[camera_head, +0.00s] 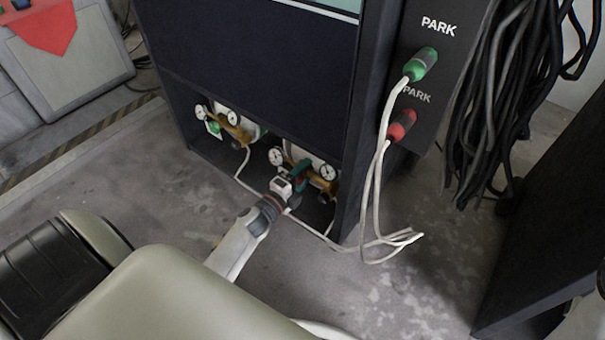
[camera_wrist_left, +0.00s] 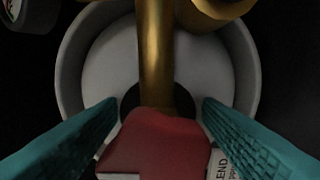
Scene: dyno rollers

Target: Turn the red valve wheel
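The red valve wheel (camera_wrist_left: 160,145) shows in the left wrist view at the bottom centre, in front of a brass stem (camera_wrist_left: 156,60) and a pale round cylinder end (camera_wrist_left: 95,70). My left gripper (camera_wrist_left: 160,104) is open, with one teal finger on each side of the red wheel. Whether either finger touches it I cannot tell. In the head view my left gripper (camera_head: 300,175) reaches into the low opening of the dark cabinet, at the right-hand gauge set (camera_head: 326,174). It hides the red wheel there. My right gripper is not in view.
A second gauge set (camera_head: 232,118) with a green knob (camera_head: 213,127) sits to the left in the same opening. White hoses (camera_head: 375,190) hang from green and red plugs on the dark cabinet's (camera_head: 260,60) right side. Black cables (camera_head: 500,95) hang further right.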

